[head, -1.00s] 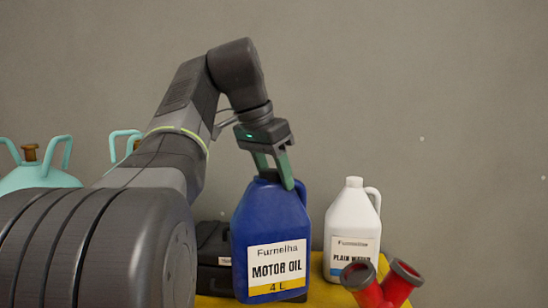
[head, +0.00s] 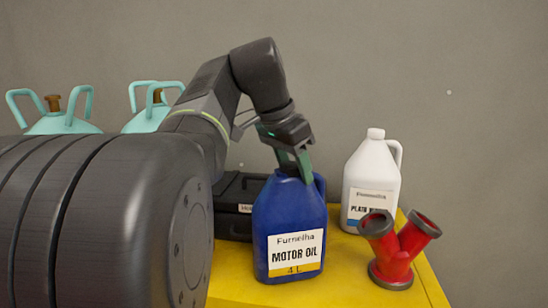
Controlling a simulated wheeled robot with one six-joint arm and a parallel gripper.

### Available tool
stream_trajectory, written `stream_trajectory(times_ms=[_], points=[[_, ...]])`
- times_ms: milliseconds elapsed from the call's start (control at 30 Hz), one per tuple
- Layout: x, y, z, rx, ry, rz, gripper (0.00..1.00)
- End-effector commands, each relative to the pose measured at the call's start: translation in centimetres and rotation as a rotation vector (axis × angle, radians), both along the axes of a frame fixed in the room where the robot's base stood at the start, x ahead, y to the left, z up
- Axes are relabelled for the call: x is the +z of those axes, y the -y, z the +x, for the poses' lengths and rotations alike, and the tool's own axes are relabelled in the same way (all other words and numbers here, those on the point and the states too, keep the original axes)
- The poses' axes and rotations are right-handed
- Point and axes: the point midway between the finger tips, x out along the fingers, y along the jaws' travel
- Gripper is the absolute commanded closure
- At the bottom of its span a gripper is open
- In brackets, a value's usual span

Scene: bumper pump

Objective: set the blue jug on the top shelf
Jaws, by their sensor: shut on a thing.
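The blue jug (head: 290,215) carries a white label reading "Motor Oil 4 L" and shows in the middle of the head view, slightly tilted. My gripper (head: 293,170) is at the jug's top from above and is shut on it; its green fingers hide part of the neck and handle. The jug is in front of the black case and over the yellow top. I cannot tell whether its bottom touches that surface. I cannot tell from this view whether the yellow top is the top shelf.
The yellow surface (head: 330,292) bears a white "Plain Water" jug (head: 372,175), a red pipe fitting (head: 393,265) at its right and a black case (head: 233,222). Two teal canisters (head: 60,124) stand at the left. Bare yellow shows between the blue jug and the fitting.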

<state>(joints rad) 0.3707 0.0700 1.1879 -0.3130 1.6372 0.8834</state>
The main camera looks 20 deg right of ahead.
Motion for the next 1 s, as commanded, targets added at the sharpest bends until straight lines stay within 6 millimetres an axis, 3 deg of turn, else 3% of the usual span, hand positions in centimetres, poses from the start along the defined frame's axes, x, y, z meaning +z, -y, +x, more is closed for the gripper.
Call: stream_trajectory(times_ms=[300, 333, 433, 800, 1000], points=[[0.0, 0.0, 0.0, 0.0, 0.004, -0.004, 1.0], [-0.3, 0.0, 0.0, 0.0, 0.001, -0.001, 0.51], [-0.2, 0.0, 0.0, 0.0, 0.0, 0.0, 0.31], [0.3, -0.1, 0.0, 0.0, 0.001, -0.001, 0.31], [3.3, -1.3, -0.2, 0.003, 0.005, -0.002, 0.31]])
